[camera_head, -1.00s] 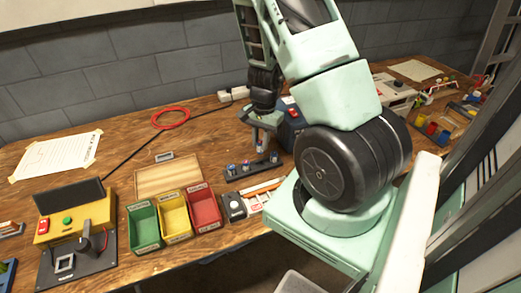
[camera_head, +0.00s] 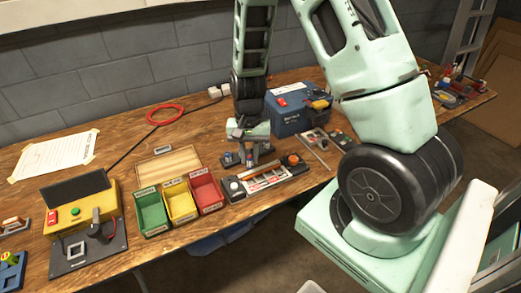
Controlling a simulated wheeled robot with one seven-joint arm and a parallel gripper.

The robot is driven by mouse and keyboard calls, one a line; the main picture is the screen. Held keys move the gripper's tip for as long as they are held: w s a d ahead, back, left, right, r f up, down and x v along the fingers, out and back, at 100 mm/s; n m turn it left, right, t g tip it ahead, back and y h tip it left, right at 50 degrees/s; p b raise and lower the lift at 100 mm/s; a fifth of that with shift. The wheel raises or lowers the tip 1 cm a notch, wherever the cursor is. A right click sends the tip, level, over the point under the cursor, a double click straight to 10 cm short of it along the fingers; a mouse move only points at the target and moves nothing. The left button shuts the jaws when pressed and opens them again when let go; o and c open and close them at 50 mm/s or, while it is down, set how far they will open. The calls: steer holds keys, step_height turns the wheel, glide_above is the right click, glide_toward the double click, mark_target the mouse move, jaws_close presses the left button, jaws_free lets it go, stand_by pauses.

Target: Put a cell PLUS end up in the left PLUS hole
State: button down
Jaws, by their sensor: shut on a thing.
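My gripper (camera_head: 253,150) points down at the middle of the bench, behind the charger. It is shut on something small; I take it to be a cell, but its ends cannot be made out. A dark rack with small blue-and-pale cells (camera_head: 230,159) stands just under and beside the fingers, partly hidden by them. The charger (camera_head: 264,182) is a dark unit in front of the gripper, with a pale and red panel, a white round part at its left and an orange one at its right. Its holes and their marks are too small to read.
Green (camera_head: 151,212), yellow (camera_head: 179,201) and red (camera_head: 206,191) bins stand left of the charger. A yellow tester (camera_head: 70,222) is at far left. A blue toolbox (camera_head: 298,112) stands behind right of the gripper. My arm covers the bench's right part.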

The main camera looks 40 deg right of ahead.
mark_target(250, 167)
step_height(250, 167, down, 5)
steer(key=b, duration=0.4)
steer(key=shift+f+b, duration=0.5)
steer(key=shift+f, duration=0.15)
steer(key=shift+f+b, duration=0.5)
steer(key=shift+f, duration=0.5)
stand_by(0.7)
steer(key=c, duration=1.2)
jaws_free()
steer(key=shift+r, duration=0.1)
steer(key=shift+r+p, duration=3.2)
steer(key=shift+r, duration=0.25)
